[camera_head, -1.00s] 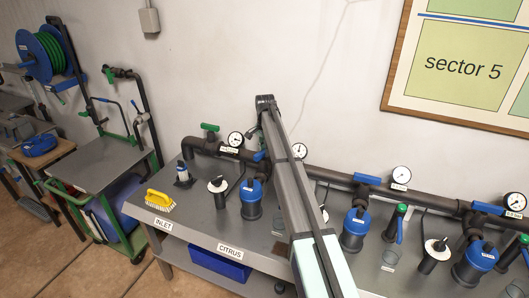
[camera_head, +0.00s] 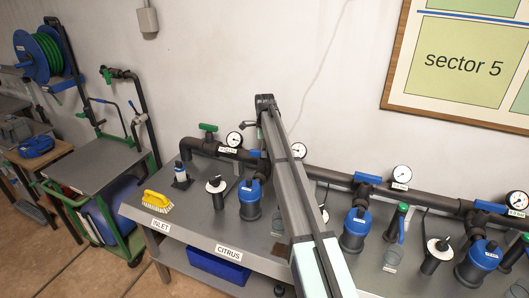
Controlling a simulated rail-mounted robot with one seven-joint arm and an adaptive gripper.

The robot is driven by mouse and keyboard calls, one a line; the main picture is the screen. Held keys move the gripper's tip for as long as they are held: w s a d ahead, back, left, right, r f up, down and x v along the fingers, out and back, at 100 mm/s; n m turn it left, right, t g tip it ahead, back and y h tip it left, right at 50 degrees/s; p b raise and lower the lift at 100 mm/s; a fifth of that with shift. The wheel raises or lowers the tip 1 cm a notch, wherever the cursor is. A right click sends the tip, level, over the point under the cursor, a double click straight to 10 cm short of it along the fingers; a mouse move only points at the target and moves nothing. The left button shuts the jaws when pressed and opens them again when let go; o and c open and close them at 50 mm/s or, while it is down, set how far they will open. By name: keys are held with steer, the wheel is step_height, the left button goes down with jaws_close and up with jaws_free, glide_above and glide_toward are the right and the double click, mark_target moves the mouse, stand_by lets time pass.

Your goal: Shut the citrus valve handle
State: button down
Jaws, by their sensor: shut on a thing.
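The citrus valve is on the dark pipe behind the CITRUS label (camera_head: 228,252). Its blue handle (camera_head: 262,158) shows only as a small piece at the left edge of my arm. My gripper (camera_head: 257,127) hangs from the arm's far end, just above the handle, and is mostly hidden behind the arm link. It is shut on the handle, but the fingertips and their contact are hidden. The blue-capped filter (camera_head: 250,199) stands upright below the valve. The handle's exact angle cannot be told.
A pressure gauge (camera_head: 234,139) and a green handle (camera_head: 208,128) are left of my gripper; another gauge (camera_head: 298,150) is close on its right. More blue valves (camera_head: 368,179) line the pipe rightward.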

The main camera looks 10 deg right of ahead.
steer(key=shift+s+m, duration=0.2)
steer(key=shift+m, duration=1.3)
steer(key=c, duration=1)
jaws_free()
step_height(320, 180, up, 12)
